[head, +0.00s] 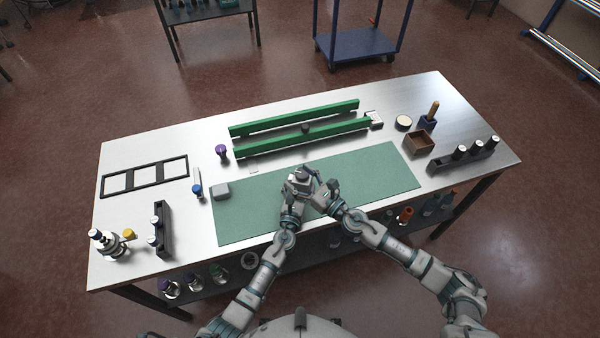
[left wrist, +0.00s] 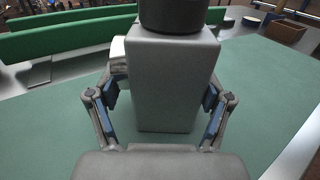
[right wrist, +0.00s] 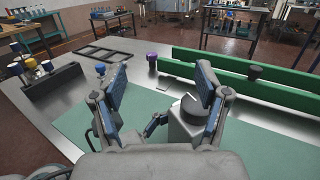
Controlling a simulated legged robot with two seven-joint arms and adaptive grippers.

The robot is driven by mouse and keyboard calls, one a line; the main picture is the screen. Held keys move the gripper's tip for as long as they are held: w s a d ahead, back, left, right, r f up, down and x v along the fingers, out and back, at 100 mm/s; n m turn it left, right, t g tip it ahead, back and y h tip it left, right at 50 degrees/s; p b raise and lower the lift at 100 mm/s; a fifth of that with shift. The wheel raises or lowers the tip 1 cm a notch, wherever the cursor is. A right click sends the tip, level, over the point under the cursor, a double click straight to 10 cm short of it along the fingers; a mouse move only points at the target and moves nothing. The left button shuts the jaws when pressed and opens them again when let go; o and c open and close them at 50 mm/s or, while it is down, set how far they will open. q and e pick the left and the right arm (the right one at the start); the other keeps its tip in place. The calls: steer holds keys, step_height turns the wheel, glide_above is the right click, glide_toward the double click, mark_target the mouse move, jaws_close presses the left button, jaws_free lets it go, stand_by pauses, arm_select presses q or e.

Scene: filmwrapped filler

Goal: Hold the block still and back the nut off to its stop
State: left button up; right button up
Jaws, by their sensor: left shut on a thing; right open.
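The grey block (left wrist: 177,80) stands upright on the green mat (head: 350,178). A dark round nut (left wrist: 175,14) sits on its top, and a silvery cylinder (left wrist: 118,57) shows at its side. My left gripper (head: 298,186) is shut on the block, with blue pads at both sides low down. My right gripper (head: 322,190) is open and empty, just right of the block. In the right wrist view the block (right wrist: 184,124) and the dark nut top (right wrist: 190,103) show beyond the right-hand finger, which partly hides them. The thread under the nut is not visible.
Two green rails (head: 295,116) lie behind the mat, with a dark knob (head: 305,129) between them. A black frame (head: 145,177) lies far left. A brown box (head: 419,143) and a cap rack (head: 465,157) stand right. The mat's right half is clear.

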mark_target(304, 179)
steer(key=s+d+f+m+t+h, duration=0.3)
steer(key=s+d+f+h, duration=0.1)
steer(key=d+f+h, duration=0.15)
steer(key=shift+y, duration=0.35)
steer(key=x, duration=0.7)
steer(key=f+x, duration=0.1)
steer(key=x, duration=0.3)
steer(key=shift+w+d, duration=0.25)
steer(key=shift+w, duration=0.05)
steer(key=shift+r, duration=0.1)
steer(key=c, duration=1)
steer(key=shift+s+a, duration=0.15)
steer(key=shift+c, duration=0.9)
